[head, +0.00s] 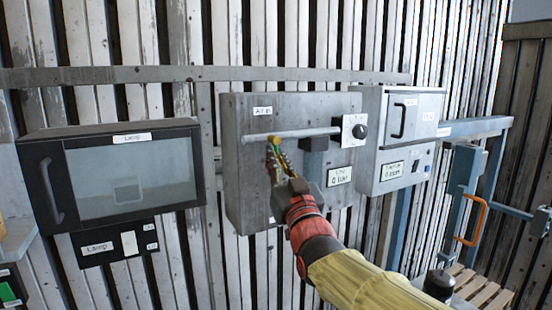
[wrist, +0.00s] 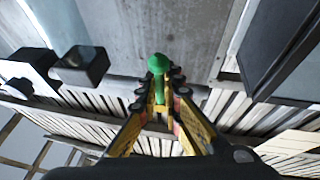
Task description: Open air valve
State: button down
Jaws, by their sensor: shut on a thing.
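A grey box (head: 235,185) labelled "Air in" is mounted on the slatted wall. A thin horizontal pipe (head: 305,133) runs across its upper front. My gripper (head: 277,152) is in front of the box, just below the pipe's left part. In the wrist view, my gripper (wrist: 159,92) is shut on a green handle with a rounded end (wrist: 158,64), seemingly the air valve's. The fingers hide the handle's lower part and most of the valve body in the head view.
A black knob (head: 360,131) is at the pipe's right end. A dark lamp cabinet (head: 125,137) hangs left, and a grey cabinet (head: 403,150) right. An orange handle (head: 474,226) is on a blue frame farther right.

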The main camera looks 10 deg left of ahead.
jog(key=shift+f+b, duration=0.1)
jog(key=shift+b, duration=0.25)
jog(key=n+b, duration=0.1)
jog(key=n+y+b, duration=0.1)
jog(key=b, duration=0.1)
jog(key=shift+w+d+f, duration=0.1)
jog(key=shift+w+d, duration=0.1)
jog(key=shift+d, duration=0.1)
jog(key=shift+w+d+r+n+g+y+b, duration=0.2)
jog(key=shift+n+g+y+b, duration=0.5)
jog(key=shift+n, duration=0.85)
jog(key=shift+w+d+r+n+g+y+b, duration=0.25)
jog(key=shift+n+y+b, duration=0.5)
jog(key=shift+n, duration=0.75)
jog(key=shift+w+d+r+n+g+y+b, duration=0.2)
jog(key=shift+n+g+y+b, duration=0.35)
jog(key=shift+n+y, duration=0.7)
jog(key=shift+s+n+h, duration=0.15)
jog(key=shift+n+h, duration=0.15)
jog(key=shift+n, duration=0.1)
jog(key=c, duration=2)
grip_release()
jog(key=shift+o, duration=0.2)
